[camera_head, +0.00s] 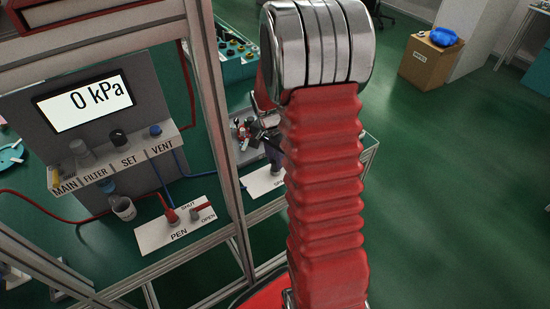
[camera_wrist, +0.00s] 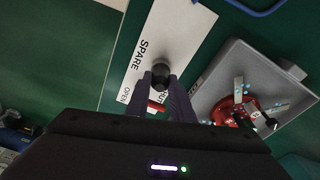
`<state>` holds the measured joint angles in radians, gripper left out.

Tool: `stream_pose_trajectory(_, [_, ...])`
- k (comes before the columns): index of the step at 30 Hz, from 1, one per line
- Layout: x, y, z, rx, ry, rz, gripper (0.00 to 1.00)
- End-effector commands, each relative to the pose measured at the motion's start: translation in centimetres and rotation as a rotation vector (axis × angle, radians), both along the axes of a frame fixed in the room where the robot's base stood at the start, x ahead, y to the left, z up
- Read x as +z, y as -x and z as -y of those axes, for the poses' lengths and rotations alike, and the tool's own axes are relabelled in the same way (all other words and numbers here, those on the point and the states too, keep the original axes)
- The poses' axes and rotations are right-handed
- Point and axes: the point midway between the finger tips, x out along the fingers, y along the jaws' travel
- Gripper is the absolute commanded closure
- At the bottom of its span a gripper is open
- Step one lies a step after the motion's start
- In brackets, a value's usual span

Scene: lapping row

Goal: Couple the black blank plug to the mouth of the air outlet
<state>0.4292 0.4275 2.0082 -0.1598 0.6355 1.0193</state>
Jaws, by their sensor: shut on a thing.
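My gripper (camera_wrist: 161,82) is shut on a small black piece, which I take to be the black blank plug (camera_wrist: 161,69). The dark round plug sits between the two purple fingertips, over the white plate (camera_wrist: 183,30) marked SPARE in the wrist view. The mouth of the air outlet cannot be made out; the plug and fingers cover that part of the plate. I cannot tell whether the plug touches the outlet. In the head view the SPARE plate (camera_head: 259,184) is partly behind my red arm.
A grey tray (camera_wrist: 226,65) with red and metal parts lies right of the plate in the wrist view.

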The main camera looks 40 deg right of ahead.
Motion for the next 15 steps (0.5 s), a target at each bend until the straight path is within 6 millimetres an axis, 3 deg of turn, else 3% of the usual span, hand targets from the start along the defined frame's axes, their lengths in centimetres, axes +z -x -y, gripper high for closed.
stream_pose_trajectory(1, [-0.11,0.01,0.0,0.0,0.0,0.0,1.0])
stream_pose_trajectory(2, [-0.13,0.0,0.01,0.0,0.0,0.0,0.79])
stream_pose_trajectory(11, [-0.1,0.01,0.0,0.0,0.0,0.0,0.57])
stream_pose_trajectory(15, [-0.1,0.0,0.0,0.0,0.0,0.0,0.57])
